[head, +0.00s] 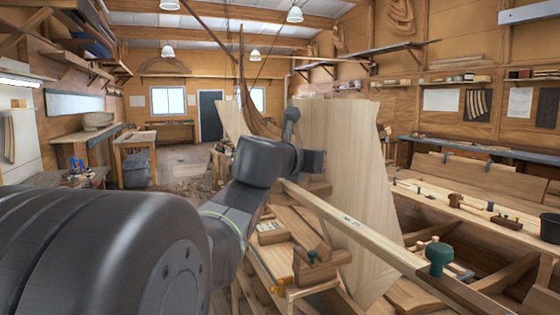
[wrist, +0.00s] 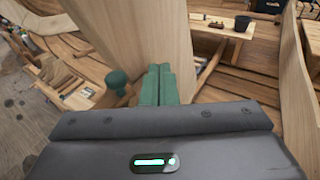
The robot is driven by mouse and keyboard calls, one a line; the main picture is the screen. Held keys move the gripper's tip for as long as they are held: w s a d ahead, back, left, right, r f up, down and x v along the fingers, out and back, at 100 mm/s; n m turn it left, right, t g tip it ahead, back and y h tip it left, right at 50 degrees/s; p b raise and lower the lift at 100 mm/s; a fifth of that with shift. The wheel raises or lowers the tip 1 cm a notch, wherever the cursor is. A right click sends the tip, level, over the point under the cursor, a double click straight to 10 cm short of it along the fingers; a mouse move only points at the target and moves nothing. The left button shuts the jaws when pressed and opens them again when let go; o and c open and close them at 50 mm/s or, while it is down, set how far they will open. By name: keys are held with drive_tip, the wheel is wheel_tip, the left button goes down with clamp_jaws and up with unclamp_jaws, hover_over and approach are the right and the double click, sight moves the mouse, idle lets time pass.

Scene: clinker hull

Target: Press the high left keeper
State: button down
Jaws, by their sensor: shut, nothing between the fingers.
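A green round-topped knob (head: 439,255) stands on a long pale rail at the lower right in the head view. A smaller green piece (head: 312,256) shows on a wooden block lower in the middle. A green knob (wrist: 118,82) also shows in the wrist view, left of my gripper and apart from it. I cannot tell which of these, if any, is the high left keeper. My gripper (wrist: 158,82) has green fingers pressed together, shut and empty, in front of a pale plank. In the head view its dark body (head: 312,161) shows, but its fingertips cannot be made out.
A tall pale plank (head: 345,170) stands upright close to my gripper. The long rail (head: 345,218) runs from it toward the lower right. A bench with tools (head: 480,205) and a black bucket (head: 550,227) are at the right. Open floor (head: 185,170) lies at the back left.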

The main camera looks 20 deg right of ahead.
drive_tip(key=s+r, duration=0.1)
drive_tip(key=s, duration=0.9)
drive_tip(key=shift+s+a+r, duration=0.2)
drive_tip(key=shift+a+r, duration=0.2)
drive_tip(key=shift+a, duration=0.05)
